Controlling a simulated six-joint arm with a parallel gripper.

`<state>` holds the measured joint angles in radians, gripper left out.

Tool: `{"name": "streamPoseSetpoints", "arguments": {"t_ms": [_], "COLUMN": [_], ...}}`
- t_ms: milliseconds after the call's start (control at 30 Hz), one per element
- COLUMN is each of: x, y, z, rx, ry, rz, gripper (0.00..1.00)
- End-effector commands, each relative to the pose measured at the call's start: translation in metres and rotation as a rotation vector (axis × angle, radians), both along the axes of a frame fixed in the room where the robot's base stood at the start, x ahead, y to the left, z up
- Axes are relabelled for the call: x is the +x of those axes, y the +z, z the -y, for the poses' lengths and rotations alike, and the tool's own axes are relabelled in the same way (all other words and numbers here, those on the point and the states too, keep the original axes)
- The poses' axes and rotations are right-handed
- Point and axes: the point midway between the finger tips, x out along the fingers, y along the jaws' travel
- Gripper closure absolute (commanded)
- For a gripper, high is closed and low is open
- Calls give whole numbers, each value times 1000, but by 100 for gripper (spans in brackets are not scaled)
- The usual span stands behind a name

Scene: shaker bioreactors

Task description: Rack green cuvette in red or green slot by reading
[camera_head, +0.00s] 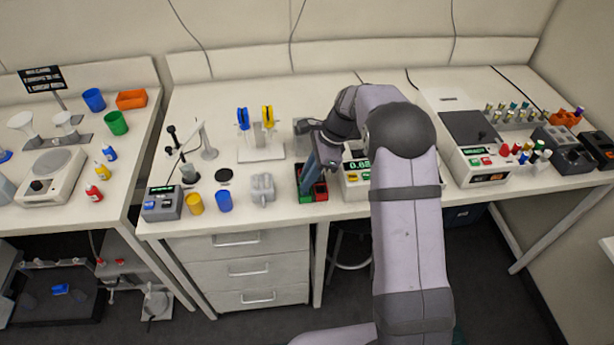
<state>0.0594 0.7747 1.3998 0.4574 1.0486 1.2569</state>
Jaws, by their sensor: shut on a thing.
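My gripper (315,172) points down over the small slotted rack (306,199) near the front edge of the middle bench. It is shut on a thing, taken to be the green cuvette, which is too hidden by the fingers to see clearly. The rack has a green part at the left and front and a red part (321,191) at the right. I cannot tell whether the cuvette is inside a slot or above one.
A stand with blue and yellow pipettes (262,152) is behind. Another instrument (470,135) and several vials are at the right.

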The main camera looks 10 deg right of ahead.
Motion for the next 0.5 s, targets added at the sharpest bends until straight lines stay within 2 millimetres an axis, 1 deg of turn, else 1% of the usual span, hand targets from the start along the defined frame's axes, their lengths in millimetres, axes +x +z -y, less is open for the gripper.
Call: {"name": "streamPoseSetpoints", "arguments": {"t_ms": [300, 500], "x": [0, 0], "y": [-9, -11], "z": [0, 0], "rx": [0, 0], "ry": [0, 0], "rz": [0, 1], "gripper": [99, 99]}}
